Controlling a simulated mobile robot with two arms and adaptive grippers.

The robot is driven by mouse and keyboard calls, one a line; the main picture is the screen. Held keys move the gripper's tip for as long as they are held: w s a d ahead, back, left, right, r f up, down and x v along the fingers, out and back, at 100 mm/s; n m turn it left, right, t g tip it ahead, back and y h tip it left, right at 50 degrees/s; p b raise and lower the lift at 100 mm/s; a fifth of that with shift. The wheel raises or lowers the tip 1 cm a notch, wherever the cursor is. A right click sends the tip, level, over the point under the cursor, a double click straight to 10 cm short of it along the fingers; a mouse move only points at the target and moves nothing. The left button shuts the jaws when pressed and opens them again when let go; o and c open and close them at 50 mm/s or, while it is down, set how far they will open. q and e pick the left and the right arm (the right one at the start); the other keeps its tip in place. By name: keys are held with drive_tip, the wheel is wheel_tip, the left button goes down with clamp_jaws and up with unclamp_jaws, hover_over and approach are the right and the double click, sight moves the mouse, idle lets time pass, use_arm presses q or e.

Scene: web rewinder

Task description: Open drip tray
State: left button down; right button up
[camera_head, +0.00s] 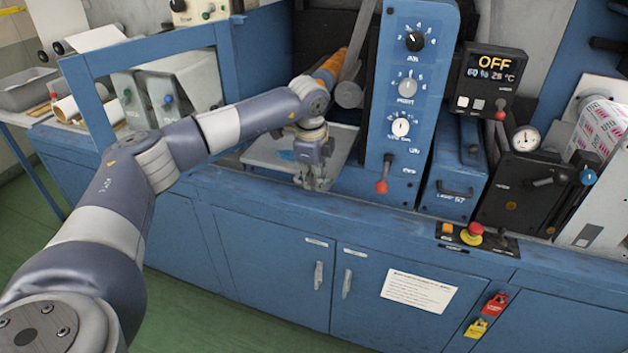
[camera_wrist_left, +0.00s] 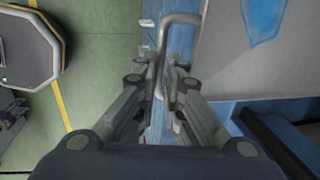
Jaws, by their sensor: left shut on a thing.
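The drip tray (camera_head: 262,152) is a flat light-grey tray on the blue machine bench, with a blue patch of liquid on it. In the left wrist view the tray (camera_wrist_left: 225,70) fills the upper right, and its blue patch shows at the top. A grey bar handle (camera_wrist_left: 177,19) stands at the tray's front edge. My left gripper (camera_head: 314,184) is at the front edge of the tray. In the left wrist view my left gripper (camera_wrist_left: 162,92) is shut on the handle. My right gripper is not in view.
A blue control panel (camera_head: 398,100) with knobs and a red-tipped lever stands just right of the tray. A blue frame (camera_head: 150,45) rises at the left. Cabinet doors (camera_head: 318,275) lie below the bench, and green floor is open in front.

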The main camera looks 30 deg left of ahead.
use_arm(q)
drive_tip(key=shift+w, duration=0.15)
drive_tip(key=c, duration=1.7)
unclamp_jaws()
wheel_tip(320, 180, up, 12)
drive_tip(key=s, duration=0.2)
drive_tip(key=shift+d, duration=0.3)
drive_tip(key=shift+f, duration=0.15)
